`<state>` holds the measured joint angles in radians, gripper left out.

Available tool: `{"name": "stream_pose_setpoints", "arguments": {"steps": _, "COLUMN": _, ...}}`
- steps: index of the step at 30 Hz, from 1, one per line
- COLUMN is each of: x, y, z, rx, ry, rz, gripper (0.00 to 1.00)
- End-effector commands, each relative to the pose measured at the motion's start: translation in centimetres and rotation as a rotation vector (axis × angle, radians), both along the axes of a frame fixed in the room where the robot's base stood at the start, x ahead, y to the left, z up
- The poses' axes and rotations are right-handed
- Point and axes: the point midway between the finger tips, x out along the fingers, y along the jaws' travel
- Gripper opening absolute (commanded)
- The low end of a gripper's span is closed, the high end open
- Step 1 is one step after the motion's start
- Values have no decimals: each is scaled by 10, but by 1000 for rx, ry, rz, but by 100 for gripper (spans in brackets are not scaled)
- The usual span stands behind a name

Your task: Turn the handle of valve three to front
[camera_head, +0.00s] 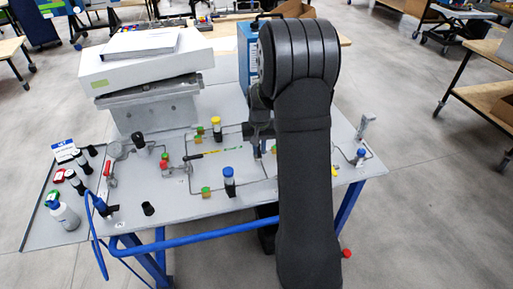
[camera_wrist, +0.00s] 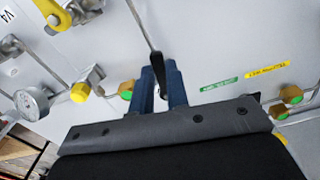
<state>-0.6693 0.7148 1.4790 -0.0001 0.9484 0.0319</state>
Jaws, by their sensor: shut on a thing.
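My gripper (camera_wrist: 161,92) is shut on a black handle (camera_wrist: 159,67), with one blue finger on each side of it. The handle's tip shows between the fingers, and a thin metal tube runs up from there in the wrist view. No number label for this valve is readable, so I cannot confirm that it is valve three. In the camera_head view my gripper (camera_head: 259,140) is low over the right half of the grey panel (camera_head: 165,207). My arm hides most of the held handle and its valve body there.
Green-and-brass fittings (camera_wrist: 291,93) lie right. A white box (camera_head: 147,64) is at the back left.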

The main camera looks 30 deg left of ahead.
Motion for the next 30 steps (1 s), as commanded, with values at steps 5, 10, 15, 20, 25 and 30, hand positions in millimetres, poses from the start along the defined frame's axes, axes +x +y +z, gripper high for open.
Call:
{"name": "stream_pose_setpoints", "arguments": {"steps": 5, "x": 3, "y": -3, "z": 1, "rx": 1, "ry": -2, "rz": 87, "gripper": 0}}
{"name": "stream_pose_setpoints", "arguments": {"steps": 10, "x": 4, "y": -4, "z": 1, "rx": 1, "ry": -2, "rz": 138, "gripper": 0}}
{"name": "stream_pose_setpoints", "arguments": {"steps": 15, "x": 5, "y": -5, "z": 1, "rx": 1, "ry": -2, "rz": 161, "gripper": 0}}
{"name": "stream_pose_setpoints", "arguments": {"steps": 20, "x": 5, "y": -5, "z": 1, "rx": 0, "ry": -2, "rz": 165, "gripper": 0}}
{"name": "stream_pose_setpoints", "arguments": {"steps": 25, "x": 5, "y": -5, "z": 1, "rx": 1, "ry": -3, "rz": 164, "gripper": 0}}
{"name": "stream_pose_setpoints", "arguments": {"steps": 30, "x": 5, "y": -5, "z": 1, "rx": 0, "ry": -2, "rz": 164, "gripper": 36}}
